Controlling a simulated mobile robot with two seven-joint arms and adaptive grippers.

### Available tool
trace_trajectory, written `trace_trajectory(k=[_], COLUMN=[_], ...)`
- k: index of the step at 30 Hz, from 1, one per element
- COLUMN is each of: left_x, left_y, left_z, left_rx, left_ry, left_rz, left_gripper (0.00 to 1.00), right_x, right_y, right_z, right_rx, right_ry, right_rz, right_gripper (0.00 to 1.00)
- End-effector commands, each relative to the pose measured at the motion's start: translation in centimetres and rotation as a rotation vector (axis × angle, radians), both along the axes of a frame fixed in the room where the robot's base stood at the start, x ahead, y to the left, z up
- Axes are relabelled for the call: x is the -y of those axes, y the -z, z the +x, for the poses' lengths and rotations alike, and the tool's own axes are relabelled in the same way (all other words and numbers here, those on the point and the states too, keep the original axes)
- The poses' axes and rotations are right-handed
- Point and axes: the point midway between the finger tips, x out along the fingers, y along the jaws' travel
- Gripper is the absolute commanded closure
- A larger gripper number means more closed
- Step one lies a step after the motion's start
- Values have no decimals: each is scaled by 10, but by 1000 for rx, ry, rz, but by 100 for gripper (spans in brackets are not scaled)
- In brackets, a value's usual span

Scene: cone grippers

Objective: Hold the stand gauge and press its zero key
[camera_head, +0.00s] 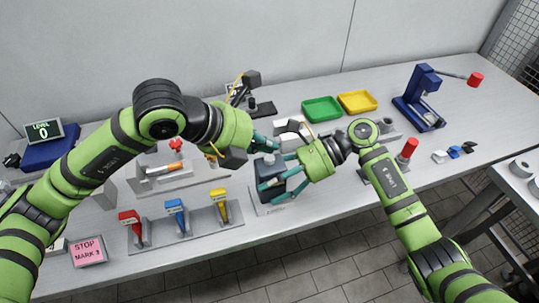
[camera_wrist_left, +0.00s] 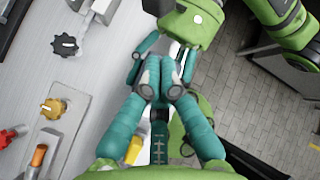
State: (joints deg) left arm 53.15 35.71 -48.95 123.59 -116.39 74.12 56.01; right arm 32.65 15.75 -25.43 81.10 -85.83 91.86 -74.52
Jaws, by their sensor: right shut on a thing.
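The stand gauge appears to be the dark block (camera_head: 268,166) on a light base plate at the front middle of the bench. My right gripper (camera_head: 272,184) is shut on it, with teal fingers on its near and right sides. My left gripper (camera_head: 262,143) is just behind and above the block, pointing right; its fingers look closed together. The left wrist view shows these fingers (camera_wrist_left: 162,78) converging, with my right gripper's green palm just beyond them. The gauge's face and zero key cannot be made out; the grippers cover much of it.
Red (camera_head: 132,228), blue (camera_head: 176,216) and yellow (camera_head: 220,204) handled fixtures stand left of the gauge. Green (camera_head: 321,109) and yellow (camera_head: 357,102) trays lie behind. A blue press-like stand (camera_head: 420,97) is at right. A red-topped post (camera_head: 408,149) stands near my right arm.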

Motion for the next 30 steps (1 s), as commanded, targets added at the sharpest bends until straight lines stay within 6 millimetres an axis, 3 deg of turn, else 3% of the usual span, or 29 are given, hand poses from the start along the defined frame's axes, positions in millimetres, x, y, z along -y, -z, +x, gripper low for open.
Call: trace_trajectory(k=[30], left_x=[0], left_y=[12], left_z=[0], left_rx=[-1], left_ry=[-1], left_rz=[1], left_gripper=[100], right_x=[0], right_y=[1], right_z=[0], right_rx=[-2], right_ry=[0], right_rz=[-3], right_gripper=[73])
